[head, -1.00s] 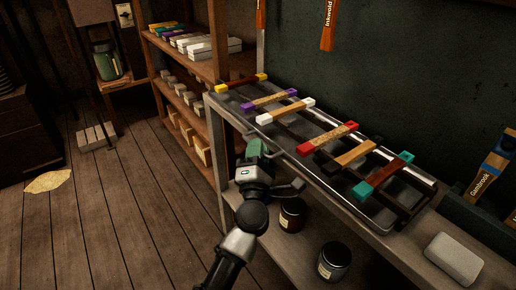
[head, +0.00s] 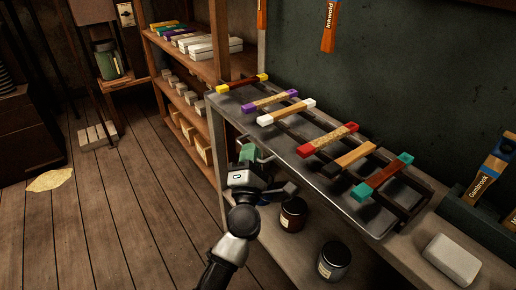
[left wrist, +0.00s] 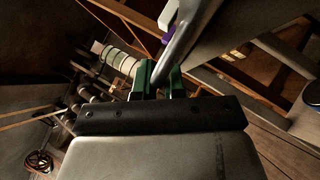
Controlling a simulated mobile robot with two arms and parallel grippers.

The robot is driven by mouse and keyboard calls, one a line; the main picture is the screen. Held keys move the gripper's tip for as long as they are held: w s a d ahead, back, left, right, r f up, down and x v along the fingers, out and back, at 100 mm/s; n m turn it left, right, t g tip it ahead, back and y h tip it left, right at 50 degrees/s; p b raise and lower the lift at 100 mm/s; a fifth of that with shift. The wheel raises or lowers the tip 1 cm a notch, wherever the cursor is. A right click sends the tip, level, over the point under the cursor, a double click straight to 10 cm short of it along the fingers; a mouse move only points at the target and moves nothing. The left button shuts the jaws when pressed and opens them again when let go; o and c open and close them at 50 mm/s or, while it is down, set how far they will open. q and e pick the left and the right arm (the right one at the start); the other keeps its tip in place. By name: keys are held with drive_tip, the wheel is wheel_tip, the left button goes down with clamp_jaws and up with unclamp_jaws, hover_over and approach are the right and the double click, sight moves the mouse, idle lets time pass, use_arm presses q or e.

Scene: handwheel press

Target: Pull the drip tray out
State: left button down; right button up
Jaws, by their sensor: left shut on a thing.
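The drip tray (head: 345,206) is a long, shallow, dark metal tray on the bench top, lying under a rack of wooden-handled rollers with coloured ends. A thin bar handle (head: 268,158) stands off its near long side. My left gripper (head: 248,154) is at this handle, beside the tray's near edge. In the left wrist view its green fingers (left wrist: 164,80) are shut on a grey metal bar (left wrist: 178,48), the handle. The far part of the tray is hidden under the rack. My right gripper is not in view.
Two dark jars (head: 333,262) stand on the shelf below the tray. A pale block (head: 452,260) lies on the bench at the right. Wooden shelves (head: 185,100) with boxes stand behind. The plank floor on the left is mostly clear.

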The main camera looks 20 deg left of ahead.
use_arm(q)
drive_tip(key=s+a+p, duration=0.2)
drive_tip(key=s+a, duration=0.6)
drive_tip(key=s, duration=0.2)
drive_tip(key=shift+s, duration=0.15)
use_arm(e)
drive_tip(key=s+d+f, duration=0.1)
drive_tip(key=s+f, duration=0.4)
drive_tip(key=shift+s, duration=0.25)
use_arm(q)
drive_tip(key=shift+f, duration=0.1)
drive_tip(key=c, duration=1.5)
unclamp_jaws()
